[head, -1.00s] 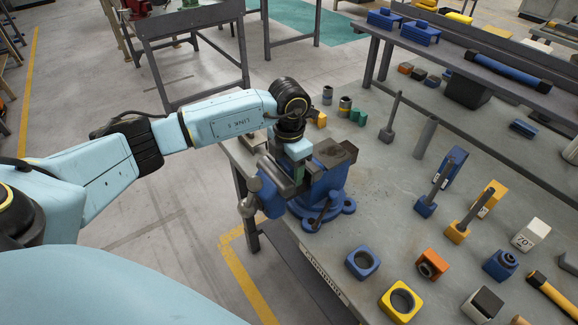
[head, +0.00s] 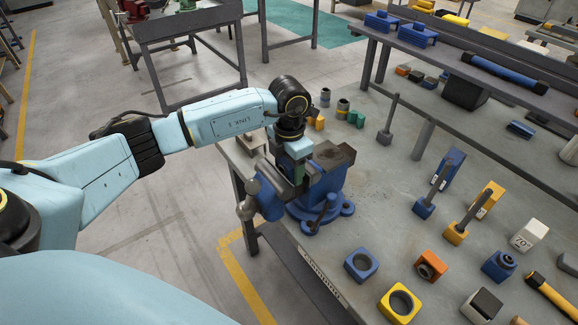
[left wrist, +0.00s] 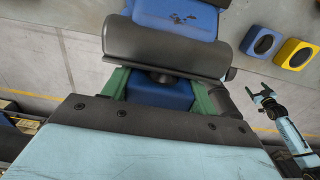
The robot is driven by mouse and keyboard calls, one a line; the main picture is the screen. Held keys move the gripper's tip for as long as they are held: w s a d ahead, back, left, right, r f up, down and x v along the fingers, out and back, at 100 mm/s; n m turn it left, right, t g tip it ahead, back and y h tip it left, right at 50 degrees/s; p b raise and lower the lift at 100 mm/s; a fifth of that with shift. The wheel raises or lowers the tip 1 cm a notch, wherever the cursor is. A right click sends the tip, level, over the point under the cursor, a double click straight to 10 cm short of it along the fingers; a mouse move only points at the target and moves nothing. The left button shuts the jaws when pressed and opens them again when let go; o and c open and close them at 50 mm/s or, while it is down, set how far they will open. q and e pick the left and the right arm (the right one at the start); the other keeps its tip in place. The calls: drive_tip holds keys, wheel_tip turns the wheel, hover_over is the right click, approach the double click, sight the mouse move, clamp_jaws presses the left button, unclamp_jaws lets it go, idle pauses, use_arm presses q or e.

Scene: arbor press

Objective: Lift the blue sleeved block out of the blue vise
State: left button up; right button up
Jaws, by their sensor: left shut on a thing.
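The blue vise (head: 322,188) stands at the near-left corner of the workbench, with dark jaws. My left gripper (head: 297,170) points down at the vise jaws, its green fingers shut on the blue sleeved block. In the left wrist view the blue block (left wrist: 160,93) sits between the two green fingers (left wrist: 160,100), close to a dark vise jaw (left wrist: 165,50). In the head view the block is mostly hidden by the gripper; I cannot tell whether it touches the jaws. My right gripper (left wrist: 264,98) shows small in the left wrist view, apparently open and empty, away from the vise.
Right of the vise, a blue ring block (head: 362,264), a yellow ring block (head: 400,303) and an orange block (head: 431,265) lie on the bench (head: 375,195). Rods stand in bases behind them. A raised shelf (head: 470,85) runs along the back. Floor is clear left of the bench.

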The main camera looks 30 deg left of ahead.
use_arm(q)
drive_tip(key=shift+r+p, duration=2.15)
drive_tip(key=shift+r, duration=1.4)
